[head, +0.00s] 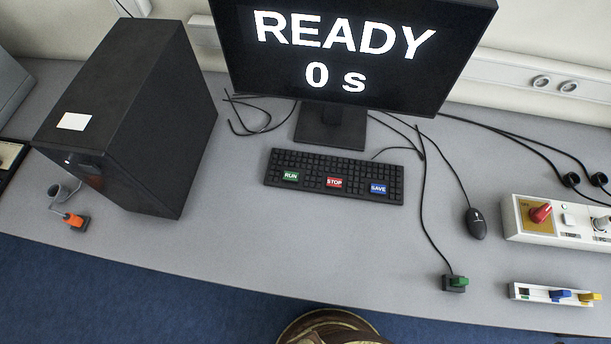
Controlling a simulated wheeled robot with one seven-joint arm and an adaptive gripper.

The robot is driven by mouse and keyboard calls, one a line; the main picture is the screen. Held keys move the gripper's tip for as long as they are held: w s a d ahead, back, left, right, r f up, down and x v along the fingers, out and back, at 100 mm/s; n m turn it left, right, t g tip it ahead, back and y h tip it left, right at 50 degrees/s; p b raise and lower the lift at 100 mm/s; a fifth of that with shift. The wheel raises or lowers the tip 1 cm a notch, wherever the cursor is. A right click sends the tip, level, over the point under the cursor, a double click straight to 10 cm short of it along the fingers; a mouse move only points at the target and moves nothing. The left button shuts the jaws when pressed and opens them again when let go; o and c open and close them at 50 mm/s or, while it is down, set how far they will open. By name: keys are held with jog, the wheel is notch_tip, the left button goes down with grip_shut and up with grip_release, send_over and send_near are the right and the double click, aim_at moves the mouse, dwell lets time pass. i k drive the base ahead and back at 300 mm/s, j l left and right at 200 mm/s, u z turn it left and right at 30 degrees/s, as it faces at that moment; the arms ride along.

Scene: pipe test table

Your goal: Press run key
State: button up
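The monitor (345,55) behind the keyboard shows "READY" and "0 s" in white. My gripper is not visible in the head view.
A black computer case (140,120) stands left of the keyboard. A mouse (476,223), a green-topped connector (456,283) and a white control box (560,222) are to the right. Cables lie behind the keyboard. The grey table (270,245) is clear before the keyboard.

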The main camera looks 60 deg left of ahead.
aim_at(288, 174)
jog(key=u, duration=2.15)
